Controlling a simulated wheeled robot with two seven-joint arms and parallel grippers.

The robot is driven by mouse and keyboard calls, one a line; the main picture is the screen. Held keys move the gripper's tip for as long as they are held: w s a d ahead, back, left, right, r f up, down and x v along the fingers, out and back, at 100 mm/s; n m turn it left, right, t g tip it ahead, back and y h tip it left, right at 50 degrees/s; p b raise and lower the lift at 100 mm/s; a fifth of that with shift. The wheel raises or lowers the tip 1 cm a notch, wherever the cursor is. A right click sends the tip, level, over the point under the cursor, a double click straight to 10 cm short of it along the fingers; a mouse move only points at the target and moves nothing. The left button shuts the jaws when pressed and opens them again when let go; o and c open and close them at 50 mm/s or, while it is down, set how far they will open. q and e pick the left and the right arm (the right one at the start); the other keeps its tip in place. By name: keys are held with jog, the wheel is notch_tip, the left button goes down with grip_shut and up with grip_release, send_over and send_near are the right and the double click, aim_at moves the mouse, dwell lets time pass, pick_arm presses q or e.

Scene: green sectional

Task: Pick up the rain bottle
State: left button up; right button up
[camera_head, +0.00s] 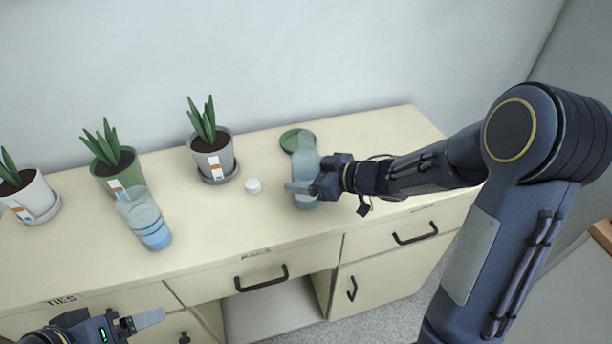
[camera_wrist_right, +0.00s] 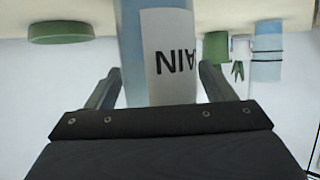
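The rain bottle (camera_head: 304,155), pale blue and translucent, stands upright on the cabinet top. In the right wrist view, which is upside down, it (camera_wrist_right: 131,50) shows a white label reading "AIN". My right gripper (camera_head: 302,187) is at the bottle's near side. In the wrist view its two fingers (camera_wrist_right: 160,85) stand apart on either side of the bottle, with narrow gaps at the tips; I see no clear grip. My left gripper (camera_head: 148,318) is at the lower left, in front of the cabinet, away from the bottle. Its finger opening is not clear.
The cabinet top (camera_head: 225,225) also holds another blue bottle (camera_head: 145,217), a small white cap (camera_head: 253,186), a green dish (camera_head: 291,138) behind the rain bottle, and potted plants in grey (camera_head: 213,160), green (camera_head: 120,175) and white (camera_head: 33,197) pots. A wall stands behind.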

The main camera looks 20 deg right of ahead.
jog(key=c, duration=0.9)
jog(key=shift+r, duration=0.1)
jog(key=shift+r, duration=0.2)
notch_tip(320, 180, up, 4)
jog(key=shift+s+d+f+p, duration=0.1)
jog(key=shift+f+p, duration=0.15)
jog(key=shift+p, duration=0.65)
jog(key=s+d+r+p, duration=0.1)
jog(key=s+r+p, duration=0.2)
jog(key=s+r, duration=0.25)
jog(key=p, duration=0.2)
send_near(307, 162)
jog(key=shift+s+a+r, duration=0.4)
jog(key=shift+s+r, duration=0.1)
jog(key=shift+s, duration=0.25)
jog(key=shift+s+a+r, duration=0.45)
jog(key=shift+s+r, duration=0.05)
jog(key=shift+s, duration=0.3)
jog(key=shift+s+a+r, duration=0.4)
jog(key=shift+s+r, duration=0.05)
jog(key=shift+s, duration=0.3)
